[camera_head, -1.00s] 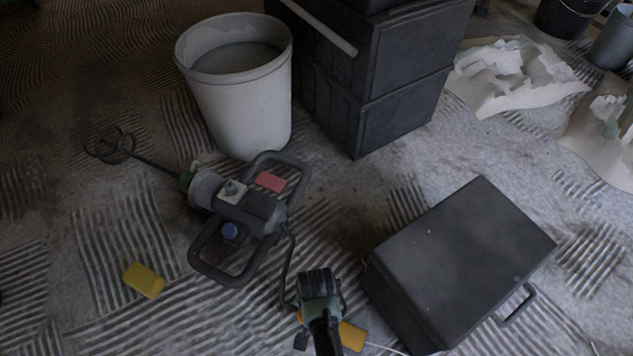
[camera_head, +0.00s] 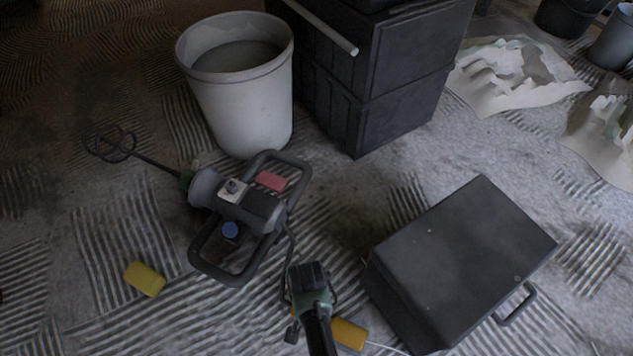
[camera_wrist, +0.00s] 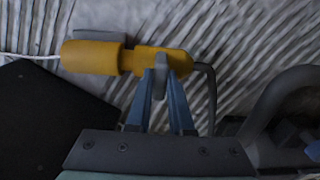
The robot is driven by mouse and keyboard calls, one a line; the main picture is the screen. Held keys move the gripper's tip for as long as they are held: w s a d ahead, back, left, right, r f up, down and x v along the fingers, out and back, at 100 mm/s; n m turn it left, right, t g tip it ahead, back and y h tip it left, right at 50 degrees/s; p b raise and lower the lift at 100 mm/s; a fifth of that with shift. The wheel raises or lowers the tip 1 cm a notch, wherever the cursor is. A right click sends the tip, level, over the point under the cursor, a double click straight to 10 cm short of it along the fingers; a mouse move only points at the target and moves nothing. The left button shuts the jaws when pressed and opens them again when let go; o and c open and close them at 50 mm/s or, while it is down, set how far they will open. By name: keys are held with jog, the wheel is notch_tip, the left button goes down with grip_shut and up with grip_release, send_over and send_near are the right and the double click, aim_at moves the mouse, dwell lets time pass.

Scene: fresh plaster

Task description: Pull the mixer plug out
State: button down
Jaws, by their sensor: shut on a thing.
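The mixer (camera_head: 240,205) lies on the floor at the left in the head view, its whisk pointing left. A dark cord runs from it towards my wrist. In the wrist view, the yellow mixer plug (camera_wrist: 178,62), with the dark cord at its right end, is between the blue fingers of my gripper (camera_wrist: 160,75), which are shut on it. The yellow socket (camera_wrist: 90,57), with a white cable at its left, lies in line with the plug. They look touching; how deep the plug sits is unclear. The socket also shows in the head view (camera_head: 350,334), partly behind my arm.
A dark toolbox (camera_head: 460,260) stands close to the right of my arm. A white bucket (camera_head: 243,110) and stacked dark crates (camera_head: 375,90) stand behind. A yellow block (camera_head: 145,279) lies left. Ridged floor between mixer and toolbox is mostly clear.

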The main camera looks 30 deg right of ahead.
jog(key=shift+w+a, duration=0.45)
jog(key=shift+w, duration=0.25)
jog(key=shift+w+a, duration=0.45)
jog(key=shift+w, duration=0.25)
jog(key=c, duration=0.8)
grip_release()
jog(key=shift+s+r+p, duration=0.1)
jog(key=shift+r+p, duration=0.3)
jog(key=shift+r, duration=0.1)
notch_tip(320, 180, up, 12)
jog(key=p, duration=0.9)
